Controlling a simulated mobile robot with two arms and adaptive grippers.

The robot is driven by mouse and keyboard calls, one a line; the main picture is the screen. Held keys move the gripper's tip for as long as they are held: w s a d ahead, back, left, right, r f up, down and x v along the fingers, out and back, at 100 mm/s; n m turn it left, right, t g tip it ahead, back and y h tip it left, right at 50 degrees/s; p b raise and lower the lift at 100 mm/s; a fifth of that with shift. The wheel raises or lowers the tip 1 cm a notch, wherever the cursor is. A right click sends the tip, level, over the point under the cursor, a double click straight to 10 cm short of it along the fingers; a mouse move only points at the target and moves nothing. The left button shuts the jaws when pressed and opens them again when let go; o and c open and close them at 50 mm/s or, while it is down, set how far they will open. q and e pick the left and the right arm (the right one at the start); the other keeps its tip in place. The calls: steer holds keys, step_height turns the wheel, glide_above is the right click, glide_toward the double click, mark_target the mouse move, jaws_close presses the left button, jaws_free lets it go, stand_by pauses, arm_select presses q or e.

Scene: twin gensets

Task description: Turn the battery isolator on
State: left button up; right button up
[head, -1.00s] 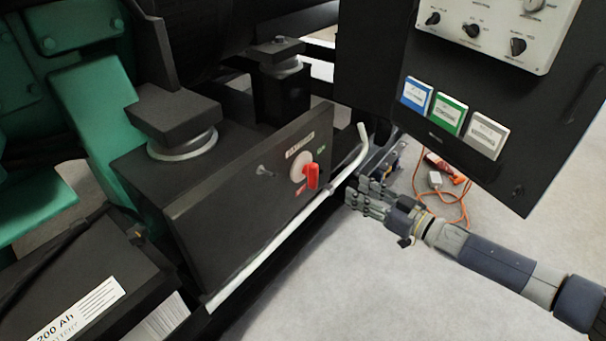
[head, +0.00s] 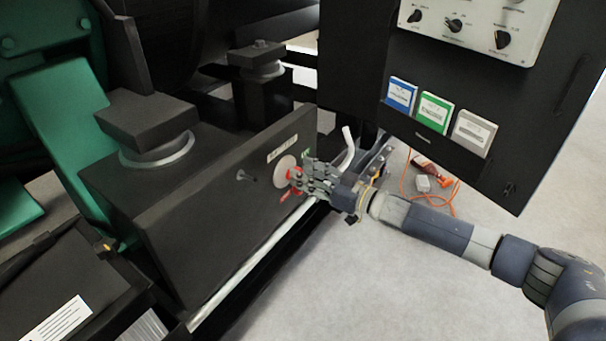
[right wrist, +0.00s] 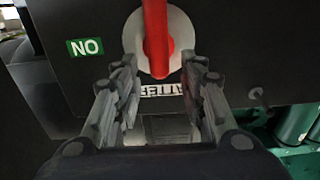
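The battery isolator is a red handle on a pale round disc (head: 286,170), set in the dark side panel under a white label. My right gripper (head: 299,178) is at the isolator in the head view and hides most of the handle. In the right wrist view the red handle (right wrist: 156,35) runs upright in the picture, across the disc (right wrist: 178,28). My right gripper (right wrist: 158,72) has its fingers apart, one on each side of the handle; I see no contact. A green ON label (right wrist: 85,47) is beside the disc. My left gripper is not in view.
A pale bent rail (head: 262,254) runs along the panel's lower edge, close under my right gripper. A small key-like knob (head: 246,176) juts from the panel. A dark control cabinet (head: 357,70) hangs above my right arm. An orange cable (head: 404,183) lies on the floor.

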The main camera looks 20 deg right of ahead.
steer(key=shift+w+a, duration=0.4)
steer(key=shift+w, duration=0.05)
jaws_close()
